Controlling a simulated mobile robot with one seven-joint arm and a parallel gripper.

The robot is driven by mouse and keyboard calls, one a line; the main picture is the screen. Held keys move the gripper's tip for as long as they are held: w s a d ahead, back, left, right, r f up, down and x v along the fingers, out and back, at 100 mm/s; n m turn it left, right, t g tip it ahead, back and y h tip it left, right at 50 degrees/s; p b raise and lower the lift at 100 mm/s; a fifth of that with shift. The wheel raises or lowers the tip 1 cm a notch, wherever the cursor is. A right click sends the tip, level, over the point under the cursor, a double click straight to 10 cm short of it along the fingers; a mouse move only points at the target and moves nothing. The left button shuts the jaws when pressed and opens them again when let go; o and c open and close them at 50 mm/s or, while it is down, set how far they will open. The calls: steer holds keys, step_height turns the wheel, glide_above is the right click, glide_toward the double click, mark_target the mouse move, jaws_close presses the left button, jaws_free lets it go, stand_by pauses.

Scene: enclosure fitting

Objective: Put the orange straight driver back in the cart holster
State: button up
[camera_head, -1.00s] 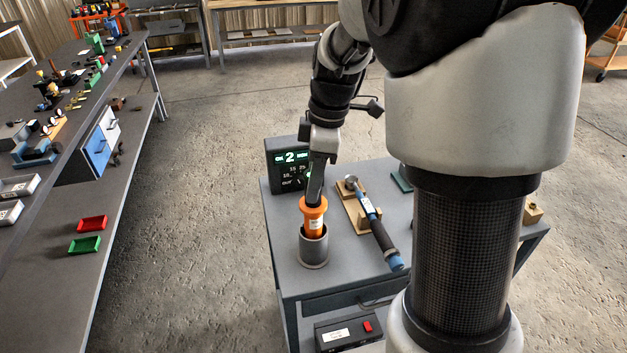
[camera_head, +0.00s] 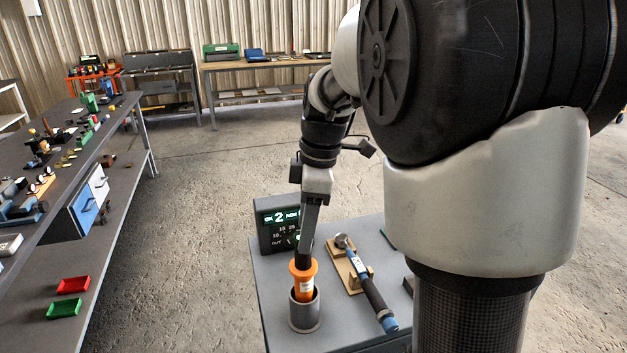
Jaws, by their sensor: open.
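The orange straight driver (camera_head: 304,284) stands upright in the grey cylindrical cart holster (camera_head: 304,315), its lower end hidden inside the cup. Its orange collar and a pale label show above the rim. My gripper (camera_head: 305,252) points down directly over the driver, with its fingers at the driver's dark upper part. The jaws are open; the exact gap between fingers and driver is too small to see.
The holster stands on a grey cart (camera_head: 262,305). A display box (camera_head: 278,226) stands behind it. A blue-and-black tool (camera_head: 366,284) rests on a wooden cradle (camera_head: 346,268) to the right. A long bench (camera_head: 112,190) runs along the left, with open floor between.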

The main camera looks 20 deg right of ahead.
step_height(320, 180, up, 13)
steer(key=d+p, duration=0.1)
steer(key=d, duration=0.1)
steer(key=s+a+f+m+t+h+p, duration=0.1)
steer(key=s+m+t+p, duration=0.1)
steer(key=s+m, duration=0.5)
steer(key=s+a+f+m+t+p, duration=0.1)
steer(key=s+m+t+p, duration=0.1)
steer(key=s+m, duration=0.5)
steer(key=shift+s+a+f+m+t+h, duration=0.35)
steer(key=shift+s+t, duration=0.25)
steer(key=shift+s, duration=1.45)
